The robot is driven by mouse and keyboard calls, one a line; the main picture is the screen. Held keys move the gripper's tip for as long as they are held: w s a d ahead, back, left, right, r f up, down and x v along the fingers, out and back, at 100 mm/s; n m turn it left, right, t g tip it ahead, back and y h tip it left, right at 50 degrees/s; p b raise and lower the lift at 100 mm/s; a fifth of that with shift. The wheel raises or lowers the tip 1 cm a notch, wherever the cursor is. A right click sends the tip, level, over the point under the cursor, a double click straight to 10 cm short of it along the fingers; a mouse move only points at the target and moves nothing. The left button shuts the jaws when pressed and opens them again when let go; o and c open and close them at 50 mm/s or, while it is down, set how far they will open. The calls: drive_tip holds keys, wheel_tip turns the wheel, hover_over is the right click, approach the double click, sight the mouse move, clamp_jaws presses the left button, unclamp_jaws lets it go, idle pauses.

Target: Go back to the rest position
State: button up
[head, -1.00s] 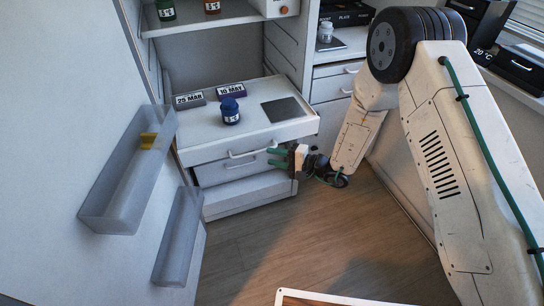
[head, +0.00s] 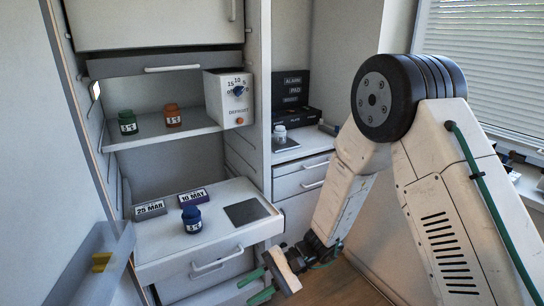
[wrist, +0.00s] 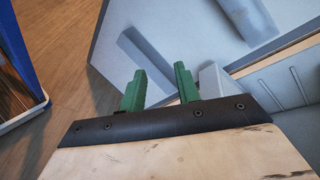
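My gripper (head: 257,286) is in front of the pulled-out white drawer (head: 158,254), low in the head view. Its two green fingers are apart with nothing between them. In the wrist view the fingers of my gripper (wrist: 160,75) also stand apart and empty. The drawer's handle (head: 217,262) is to the left of my gripper, and the fingers appear clear of it. On the drawer stand a blue jar (head: 192,220), a "25 MAR" label block (head: 149,210), a "10 MAY" label block (head: 193,197) and a dark square pad (head: 246,212).
A green jar (head: 127,122) and an orange jar (head: 172,116) stand on the shelf above, beside a defrost dial box (head: 228,99). An open door with a bin (head: 88,270) is at left. A white jar (head: 280,135) sits on the right counter. Wooden floor (head: 345,285) shows below.

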drive_tip(key=s+d+r+n+t+h, duration=0.1)
drive_tip(key=s+d+r+t+h, duration=0.1)
drive_tip(key=s+d+r+h, duration=0.2)
drive_tip(key=s+d+r+t+h, duration=0.3)
drive_tip(key=s+d+r, duration=0.5)
drive_tip(key=d+r, duration=0.5)
drive_tip(key=s+d+r+n+t+h, duration=0.1)
drive_tip(key=s+d+r+h, duration=0.4)
drive_tip(key=d, duration=0.9)
wheel_tip(320, 180, up, 4)
drive_tip(key=shift+s+f+n+t+h, duration=0.3)
drive_tip(key=shift+s+t+h, duration=0.1)
drive_tip(key=shift+s+t, duration=0.3)
